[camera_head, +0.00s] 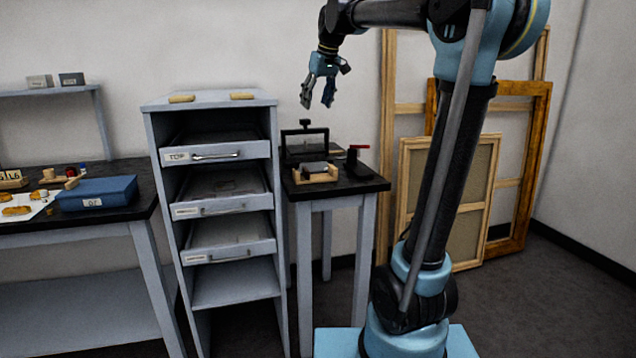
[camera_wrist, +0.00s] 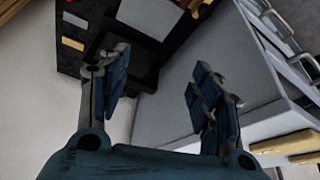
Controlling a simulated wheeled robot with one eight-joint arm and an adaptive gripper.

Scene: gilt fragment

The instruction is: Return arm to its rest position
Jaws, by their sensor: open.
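My gripper (camera_head: 318,92) hangs from the raised arm, above the small black-topped table (camera_head: 370,184) and to the right of the drawer cabinet's top. Its two fingers are apart, with nothing between them. In the wrist view my gripper (camera_wrist: 160,92) also shows spread, blue-padded fingers and an empty gap. The arm reaches from its blue base at the lower right up and across to the left.
The grey cabinet (camera_head: 281,230) has several drawers that stand partly out. A black-framed device (camera_head: 305,136) and a wooden holder (camera_head: 318,178) sit on the small table. Wooden frames (camera_head: 447,190) lean behind my arm. A blue box (camera_head: 97,193) lies on the left bench.

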